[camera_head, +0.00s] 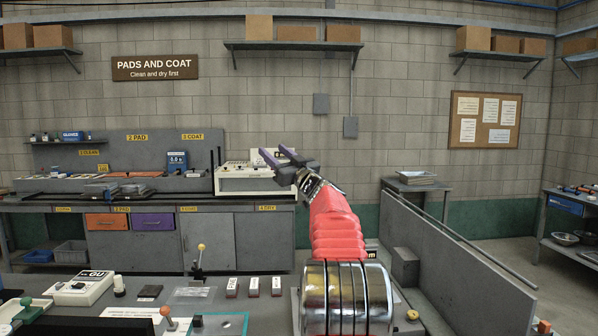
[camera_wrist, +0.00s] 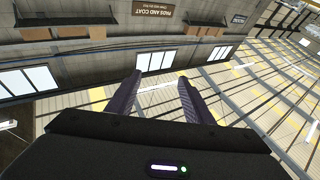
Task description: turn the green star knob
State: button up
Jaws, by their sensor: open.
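A small green knob (camera_head: 26,302) shows at the bottom left of the head view, on the near bench. It is too small to tell if it is star-shaped. My gripper (camera_head: 278,153) is raised in the middle of the head view, pointing toward the back wall, well apart from the green knob. Its two purple-grey fingers are apart with nothing between them, as the wrist view also shows (camera_wrist: 160,80). The wrist view looks up at the wall and roof, and no knob is in it.
A yellow-topped lever (camera_head: 201,247), an orange ball knob (camera_head: 165,311) and a white GU box (camera_head: 82,289) stand on the near bench. Several small red-and-white blocks (camera_head: 254,287) stand nearby. A grey panel (camera_head: 455,262) rises at right. A long workbench (camera_head: 237,205) runs along the back.

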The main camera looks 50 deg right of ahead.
jog(key=w+a+r+m+g+h, duration=0.1)
jog(key=a+m+g+h, duration=0.15)
jog(key=a, duration=0.45)
jog(key=s+a+f+m+g, duration=0.1)
jog(key=s+a+f+g, duration=0.15)
jog(key=a, duration=0.45)
jog(key=s+a+f+g, duration=0.1)
jog(key=s+a+f, duration=0.1)
jog(key=a+f, duration=0.35)
jog(key=s+a+f+m+g, duration=0.1)
jog(key=s+a+f+g, duration=0.1)
jog(key=a, duration=0.6)
jog(key=s+a+f+n+g+y, duration=0.5)
jog(key=s+a+f+g+y, duration=0.2)
jog(key=s+a+f, duration=2)
jog(key=shift+s+a+f+n+g, duration=0.15)
jog(key=shift+s+f+n+g, duration=0.35)
jog(key=shift+s, duration=0.6)
jog(key=shift+c, duration=0.5)
